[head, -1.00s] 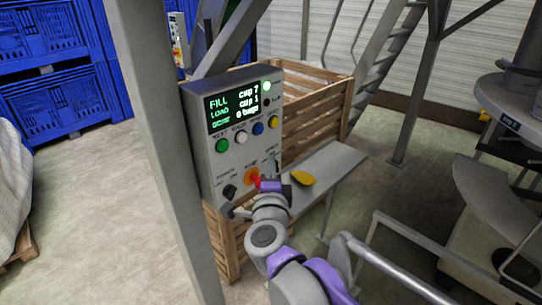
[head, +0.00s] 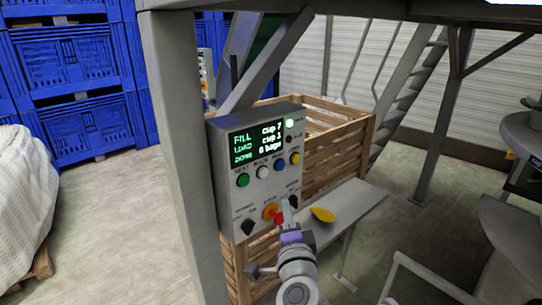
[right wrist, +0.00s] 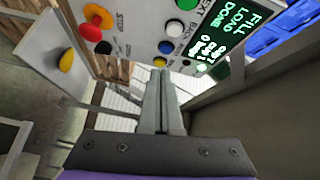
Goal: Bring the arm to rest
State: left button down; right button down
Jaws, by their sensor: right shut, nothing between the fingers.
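My right gripper (head: 286,207) is in front of the lower right part of a grey control box (head: 222,185). Its fingers are together, with nothing between them, and point upward in the head view. In the right wrist view the closed fingers (right wrist: 160,78) point past the edge of the box, with a visible gap to the buttons. A red knob on an orange base (head: 272,213) is just left of the fingers in the head view; it also shows in the right wrist view (right wrist: 92,20). My left gripper is in neither view.
A grey shelf (head: 355,205) holding a yellow object (head: 322,214) juts out right of the box. A wooden crate (head: 335,150) stands behind. A grey post (head: 175,130) rises at left. Blue bins (head: 85,115) stand at the back left. Railings and stairs are at right.

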jog(key=s+d+f+n+g, duration=0.3)
jog(key=s+f+n+g, duration=0.1)
jog(key=s+f, duration=0.4)
jog(key=s+d+f+n+g+p, duration=0.1)
jog(key=s+d+f+n+g, duration=0.3)
jog(key=s+f+n, duration=0.2)
jog(key=s+d+f+n+g, duration=0.4)
jog(key=s+f+n, duration=0.1)
jog(key=s+f, duration=0.5)
notch_tip(320, 180, down, 2)
jog(key=shift+s+f+n+g, duration=0.1)
jog(key=shift+s+n+g, duration=0.2)
jog(key=shift+s+n, duration=0.1)
